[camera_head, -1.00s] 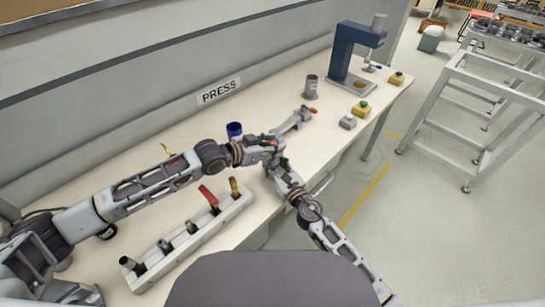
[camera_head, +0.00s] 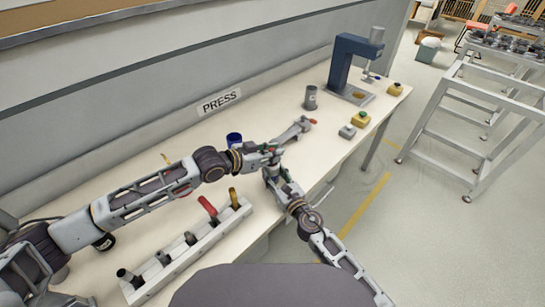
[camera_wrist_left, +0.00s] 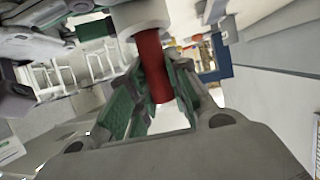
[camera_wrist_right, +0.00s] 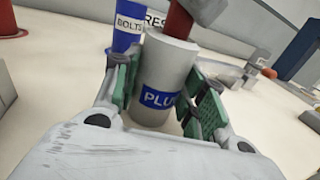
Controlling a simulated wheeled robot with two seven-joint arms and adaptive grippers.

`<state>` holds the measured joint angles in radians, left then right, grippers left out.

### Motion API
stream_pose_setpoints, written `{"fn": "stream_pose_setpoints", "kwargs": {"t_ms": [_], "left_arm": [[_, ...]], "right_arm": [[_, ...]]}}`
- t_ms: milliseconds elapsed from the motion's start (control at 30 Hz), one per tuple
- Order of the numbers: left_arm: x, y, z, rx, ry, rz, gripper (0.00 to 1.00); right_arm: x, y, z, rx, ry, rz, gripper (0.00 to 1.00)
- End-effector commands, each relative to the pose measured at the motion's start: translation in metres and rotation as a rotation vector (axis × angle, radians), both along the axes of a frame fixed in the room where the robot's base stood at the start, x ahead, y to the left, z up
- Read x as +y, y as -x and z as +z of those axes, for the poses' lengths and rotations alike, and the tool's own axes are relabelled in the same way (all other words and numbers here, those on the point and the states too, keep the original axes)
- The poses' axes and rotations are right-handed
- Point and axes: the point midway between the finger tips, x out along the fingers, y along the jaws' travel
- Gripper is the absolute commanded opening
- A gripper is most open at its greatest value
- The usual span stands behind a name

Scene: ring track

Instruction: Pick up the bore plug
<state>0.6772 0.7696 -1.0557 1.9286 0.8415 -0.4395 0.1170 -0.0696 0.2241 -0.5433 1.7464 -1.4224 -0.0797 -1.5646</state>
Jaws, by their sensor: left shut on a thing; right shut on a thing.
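The bore plug (camera_wrist_right: 168,75) is a pale grey cylinder with a blue label reading "PLU", the rest hidden, and a red handle (camera_wrist_left: 152,70). In the right wrist view, my right gripper (camera_wrist_right: 155,95) is shut around the grey body, green pads on both sides. In the left wrist view, my left gripper (camera_wrist_left: 155,95) is shut on the red handle. In the head view, the left gripper (camera_head: 272,152) and right gripper (camera_head: 272,171) meet over the bench front, mostly hiding the plug.
A white rack (camera_head: 195,249) with several upright pieces stands on the bench nearer me. A blue cup (camera_head: 234,140) labelled "BOLTS", a grey clamp-like tool (camera_head: 292,131), a dark grey canister (camera_head: 310,97) and a blue press (camera_head: 345,66) stand beyond. A metal cart (camera_head: 470,115) is right.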

Motion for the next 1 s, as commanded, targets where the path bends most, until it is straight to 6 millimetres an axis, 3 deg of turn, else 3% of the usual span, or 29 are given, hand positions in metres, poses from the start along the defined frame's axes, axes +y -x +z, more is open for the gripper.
{"fn": "stream_pose_setpoints", "kwargs": {"t_ms": [700,1000], "left_arm": [[-0.001,0.0,0.13,-0.005,0.002,-0.001,0.0],[0.0,0.0,0.162,-0.003,0.002,0.0,0.0]], "right_arm": [[0.0,0.0,0.0,0.001,0.0,0.0,0.18],[0.0,0.0,0.0,0.001,0.0,0.0,0.18]]}}
